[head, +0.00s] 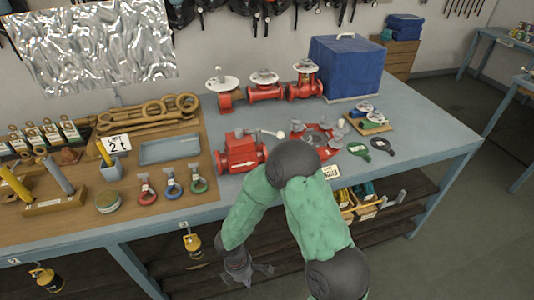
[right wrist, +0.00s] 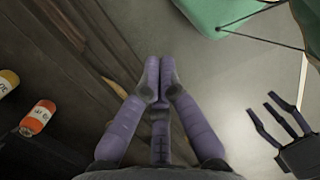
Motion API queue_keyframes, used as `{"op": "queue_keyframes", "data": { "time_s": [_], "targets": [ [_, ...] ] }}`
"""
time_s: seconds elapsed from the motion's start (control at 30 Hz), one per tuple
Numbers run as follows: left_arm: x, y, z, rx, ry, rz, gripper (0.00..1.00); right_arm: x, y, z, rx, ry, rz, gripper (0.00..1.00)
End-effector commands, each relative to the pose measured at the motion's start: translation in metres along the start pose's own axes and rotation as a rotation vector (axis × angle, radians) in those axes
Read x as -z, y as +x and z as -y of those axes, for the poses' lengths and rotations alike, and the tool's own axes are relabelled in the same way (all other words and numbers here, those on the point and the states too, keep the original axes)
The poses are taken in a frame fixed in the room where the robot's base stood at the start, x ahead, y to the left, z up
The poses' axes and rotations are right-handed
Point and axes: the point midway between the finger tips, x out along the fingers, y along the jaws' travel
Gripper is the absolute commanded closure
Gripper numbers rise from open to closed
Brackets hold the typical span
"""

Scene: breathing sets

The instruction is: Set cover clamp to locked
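I cannot tell for sure which part is the cover clamp. An open red cover assembly (head: 310,132) lies on the bench behind my right arm, partly hidden by it. To its left is a red valve body (head: 240,153) with a pale ball-ended lever. My right gripper (head: 248,272) hangs low in front of the bench, well away from both. In the right wrist view its fingers (right wrist: 159,72) come together with nothing between them. My left gripper (right wrist: 274,118) shows at the right of that view, its fingers spread and empty; it is outside the head view.
Three red valves with white handwheels (head: 264,84) and a blue box (head: 345,67) stand at the back. A wooden board with padlocks (head: 172,184) and tools is at the left.

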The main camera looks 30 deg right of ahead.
Motion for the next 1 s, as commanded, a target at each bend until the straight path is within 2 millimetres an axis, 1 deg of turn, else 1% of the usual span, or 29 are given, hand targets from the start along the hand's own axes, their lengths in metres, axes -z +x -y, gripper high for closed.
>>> {"op": "queue_keyframes", "data": {
  "time_s": [0.03,0.07,0.1,0.17,0.2,0.27,0.3,0.37,0.4,0.5,0.53,0.6,0.7,0.87,1.0],
  "targets": [
    [0.0,0.0,0.0,0.0,0.0,0.0,0.47,-0.016,-0.019,-0.023,-0.072,-0.105,0.089,1.0],
    [0.0,0.0,0.0,0.0,0.0,0.0,0.47,-0.027,-0.031,-0.036,-0.11,-0.164,0.149,1.0],
    [0.0,0.0,0.0,0.0,0.0,0.0,0.47,-0.041,-0.048,-0.054,-0.161,-0.239,0.234,1.0],
    [0.0,0.0,0.0,0.0,0.0,0.0,0.47,-0.062,-0.08,-0.08,-0.239,-0.334,0.371,1.0],
    [0.0,0.0,0.0,0.0,0.0,0.0,0.47,-0.075,-0.104,-0.098,-0.292,-0.387,0.467,1.0],
    [0.0,0.001,0.0,0.0,0.0,0.001,0.47,-0.093,-0.145,-0.122,-0.367,-0.449,0.615,1.0],
    [0.0,0.001,0.0,0.0,0.0,0.001,0.47,-0.104,-0.173,-0.136,-0.413,-0.476,0.712,1.0],
    [0.0,0.001,0.0,0.0,0.0,0.001,0.47,-0.117,-0.216,-0.15,-0.475,-0.499,0.849,1.0],
    [0.0,0.001,0.0,0.0,0.0,0.001,0.47,-0.124,-0.243,-0.158,-0.509,-0.504,0.932,1.0],
    [0.0,0.001,0.0,0.0,0.0,0.001,0.47,-0.137,-0.298,-0.166,-0.573,-0.497,1.098,1.0],
    [0.0,0.001,0.0,0.0,0.0,0.0,0.47,-0.139,-0.31,-0.167,-0.586,-0.492,1.134,1.0],
    [0.0,0.001,0.0,0.0,0.0,0.0,0.47,-0.143,-0.332,-0.167,-0.606,-0.479,1.198,1.0],
    [0.0,0.001,0.0,0.0,0.0,0.0,0.47,-0.147,-0.345,-0.168,-0.618,-0.469,1.24,1.0],
    [0.0,0.004,0.001,0.0,0.0,0.0,0.47,-0.158,-0.343,-0.177,-0.618,-0.467,1.245,1.0],
    [0.0,0.008,0.003,0.0,0.0,0.0,0.47,-0.175,-0.337,-0.192,-0.616,-0.465,1.243,1.0]
  ]
}}
